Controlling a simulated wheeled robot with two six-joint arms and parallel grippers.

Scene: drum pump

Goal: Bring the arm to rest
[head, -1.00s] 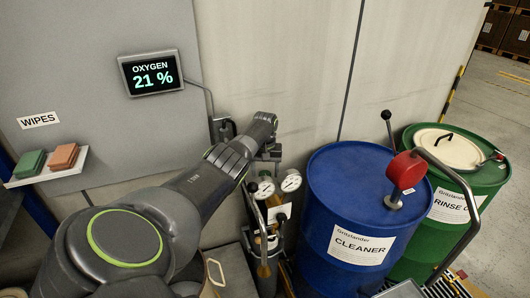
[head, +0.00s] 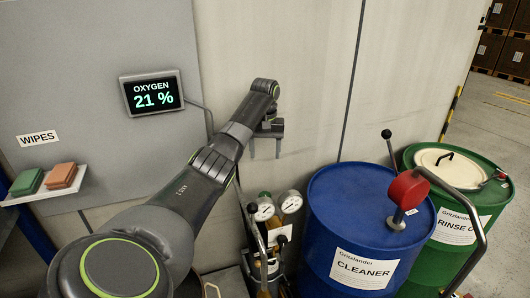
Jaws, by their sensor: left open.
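My left arm comes in from the lower left and reaches up toward the wall. My left gripper (head: 265,146) hangs at its end in front of the wall panel, with its two fingers apart and pointing down. Nothing shows between the fingers. It is above and to the left of the blue drum, above two pressure gauges, and appears apart from them. My right gripper is not in view.
A blue CLEANER drum (head: 350,215) carries a red pump (head: 407,190) with a lever. Behind it stands a green RINSE drum (head: 462,205). Gauges (head: 290,202) on gas cylinders stand below the gripper. An oxygen display (head: 152,94) reads 21 %. Wipes lie on a shelf (head: 50,190).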

